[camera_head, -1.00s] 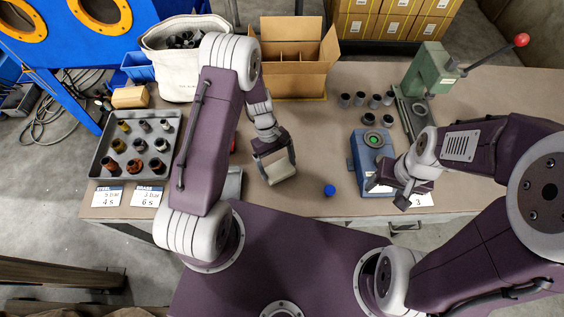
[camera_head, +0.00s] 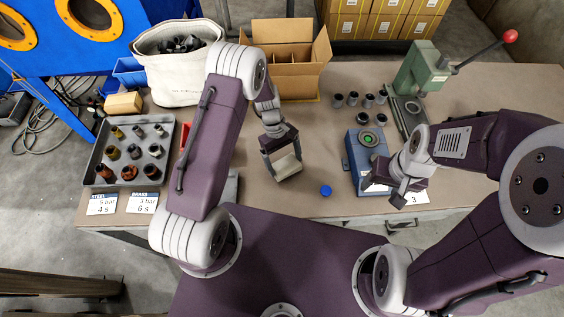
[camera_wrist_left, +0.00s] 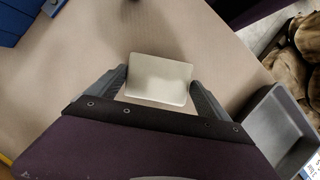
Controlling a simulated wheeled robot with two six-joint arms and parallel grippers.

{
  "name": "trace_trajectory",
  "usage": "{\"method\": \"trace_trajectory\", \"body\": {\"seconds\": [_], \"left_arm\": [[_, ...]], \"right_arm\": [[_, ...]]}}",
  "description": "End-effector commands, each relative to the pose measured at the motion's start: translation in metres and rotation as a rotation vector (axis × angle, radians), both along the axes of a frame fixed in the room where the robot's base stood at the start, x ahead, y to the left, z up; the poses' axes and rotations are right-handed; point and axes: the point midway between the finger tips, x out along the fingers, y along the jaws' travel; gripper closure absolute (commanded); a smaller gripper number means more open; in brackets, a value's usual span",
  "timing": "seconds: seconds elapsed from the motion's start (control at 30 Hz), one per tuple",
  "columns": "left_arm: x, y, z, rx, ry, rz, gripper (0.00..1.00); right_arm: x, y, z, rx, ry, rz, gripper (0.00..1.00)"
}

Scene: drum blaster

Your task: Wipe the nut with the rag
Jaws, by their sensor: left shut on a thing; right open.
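My left gripper (camera_head: 284,166) is shut on a pale, flat rectangular pad, which may be the rag. The pad (camera_wrist_left: 159,79) spans the gap between the two fingers in the left wrist view. The gripper holds it over the bare middle of the bench, left of a small blue cap (camera_head: 326,191). My right gripper (camera_head: 384,192) is open and empty at the front of a blue fixture (camera_head: 357,166) with a green ring on top. I cannot tell which piece is the nut; several small metal fittings stand in a grey tray (camera_head: 169,133) at the left.
A white fabric bin (camera_head: 170,78), an open cardboard box (camera_head: 293,83) and a green lever press (camera_head: 418,66) stand along the back. Several dark cups (camera_head: 352,98) stand near the press. A grey bin (camera_wrist_left: 273,122) lies beside the left gripper. The bench (camera_head: 310,130) is clear around the pad.

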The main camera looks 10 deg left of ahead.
Motion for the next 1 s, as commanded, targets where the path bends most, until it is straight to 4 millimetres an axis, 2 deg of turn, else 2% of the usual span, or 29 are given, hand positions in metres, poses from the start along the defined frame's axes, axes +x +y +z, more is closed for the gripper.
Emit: {"method": "trace_trajectory", "body": {"seconds": [0.23, 0.67, 1.0], "left_arm": [[0.0, 0.0, 0.009, 0.0, 0.0, 0.0, 0.42], [0.0, 0.0, 0.062, 0.0, 0.0, 0.0, 0.42], [0.0, 0.0, 0.06, 0.0, 0.0, 0.0, 0.42]], "right_arm": [[0.0, 0.0, 0.008, 0.0, 0.0, 0.0, 0.37], [0.0, 0.0, 0.055, 0.0, 0.0, 0.0, 0.37], [0.0, 0.0, 0.053, 0.0, 0.0, 0.0, 0.37]]}}
